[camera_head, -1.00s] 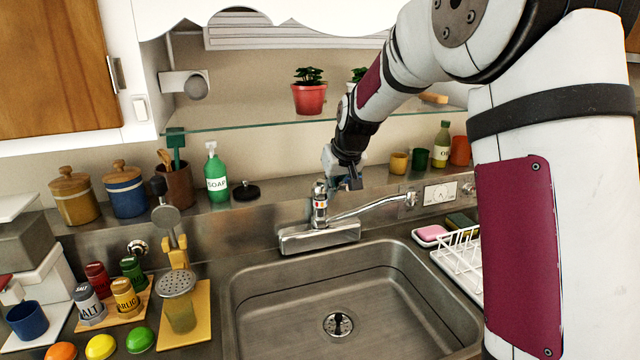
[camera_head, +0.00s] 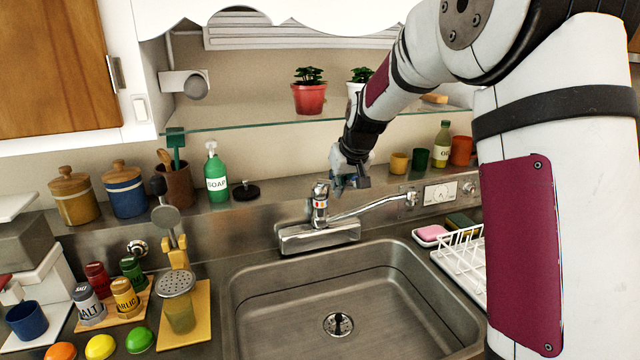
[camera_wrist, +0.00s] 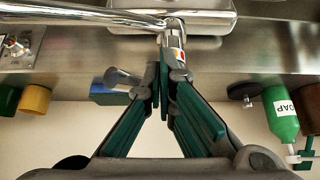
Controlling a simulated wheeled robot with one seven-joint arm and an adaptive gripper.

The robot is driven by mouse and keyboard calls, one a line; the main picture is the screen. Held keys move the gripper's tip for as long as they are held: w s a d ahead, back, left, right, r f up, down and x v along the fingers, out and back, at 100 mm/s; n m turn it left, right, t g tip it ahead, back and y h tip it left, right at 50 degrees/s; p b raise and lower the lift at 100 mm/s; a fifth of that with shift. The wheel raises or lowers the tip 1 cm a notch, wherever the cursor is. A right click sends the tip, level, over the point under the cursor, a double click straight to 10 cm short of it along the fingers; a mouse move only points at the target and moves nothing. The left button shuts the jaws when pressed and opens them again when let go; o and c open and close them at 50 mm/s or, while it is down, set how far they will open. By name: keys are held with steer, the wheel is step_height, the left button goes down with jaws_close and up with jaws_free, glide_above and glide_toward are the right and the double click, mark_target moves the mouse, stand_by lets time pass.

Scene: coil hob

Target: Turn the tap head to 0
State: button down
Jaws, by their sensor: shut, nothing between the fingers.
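The chrome tap (camera_head: 318,236) stands behind the sink, with its spout reaching right. Its upright tap head (camera_head: 320,204) carries small coloured marks. The tap head also shows in the wrist view (camera_wrist: 174,42), just beyond my fingertips. My gripper (camera_head: 340,184) is close behind and right of the top of the tap head. In the wrist view, my gripper's dark green fingers (camera_wrist: 164,82) are closed together and hold nothing. Their tips are right by the tap head; I cannot tell whether they touch it.
The sink basin (camera_head: 340,290) in front is empty. A green soap bottle (camera_head: 216,176) and a black stopper (camera_head: 246,190) stand on the ledge at left. Cups (camera_head: 399,163) stand at right. A glass shelf with a red plant pot (camera_head: 309,98) is above.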

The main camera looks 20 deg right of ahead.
steer(key=shift+d, duration=0.1)
stand_by(0.3)
steer(key=shift+w+d, duration=0.2)
steer(key=shift+d, duration=0.4)
step_height(320, 180, up, 8)
steer(key=p, duration=0.2)
steer(key=shift+s+a+p, duration=0.35)
steer(key=shift+s+a, duration=0.05)
steer(key=shift+a, duration=0.05)
stand_by(0.5)
